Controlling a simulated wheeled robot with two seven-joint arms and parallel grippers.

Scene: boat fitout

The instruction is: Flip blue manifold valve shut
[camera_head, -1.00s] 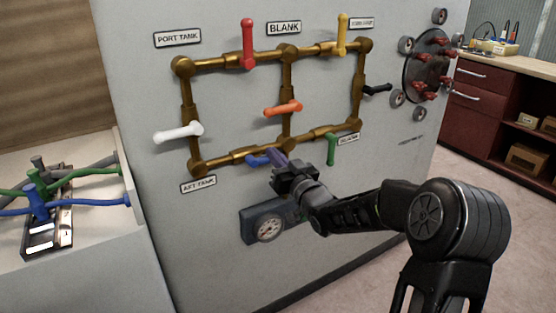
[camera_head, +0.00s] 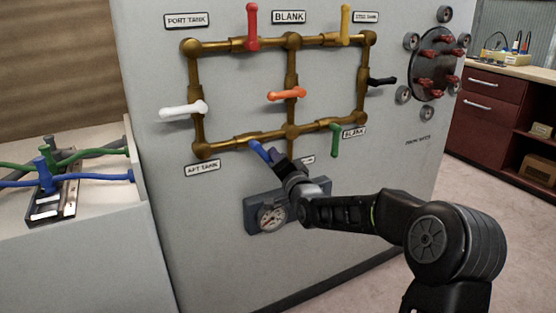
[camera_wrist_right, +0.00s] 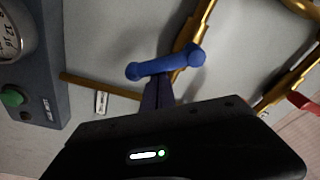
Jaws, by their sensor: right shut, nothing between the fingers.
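The blue valve handle (camera_head: 260,151) is on the lower brass pipe of the manifold, above the AFT TANK side of the gauge. It slants down and right from its pivot, at an angle to the pipe. In the right wrist view the blue handle (camera_wrist_right: 165,65) runs from a round pivot on the brass pipe to a rounded free end. My right gripper (camera_head: 277,159) is shut and empty. Its fingertips (camera_wrist_right: 158,88) are at the side of the handle and appear to touch it. My left gripper is not in view.
Other handles are close by: white (camera_head: 184,110), orange (camera_head: 287,95), green (camera_head: 336,140), red (camera_head: 252,27), yellow (camera_head: 346,25) and black (camera_head: 381,81). A gauge box (camera_head: 262,216) sits just below my right gripper. The panel below it is clear.

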